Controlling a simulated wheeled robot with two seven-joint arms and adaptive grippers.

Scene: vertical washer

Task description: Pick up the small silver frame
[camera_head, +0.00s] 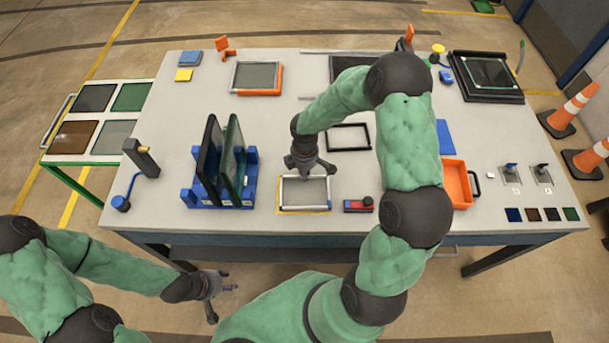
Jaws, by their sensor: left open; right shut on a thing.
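The small silver frame (305,207) is a light rectangle with a grey middle, at the front centre of the table over a yellow-edged outline. My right gripper (309,173) points down at its far edge and is shut on it. The fingertips partly hide that edge, and I cannot tell whether the frame is lifted. My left gripper (221,288) is open and empty, low in front of the table's front edge.
A blue rack (205,196) with upright dark panels stands left of the frame. A red and black device (358,205) lies to its right. A black frame (348,137) lies behind. An orange bin (456,184) stands further right. The table (270,130) has clear room behind the rack.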

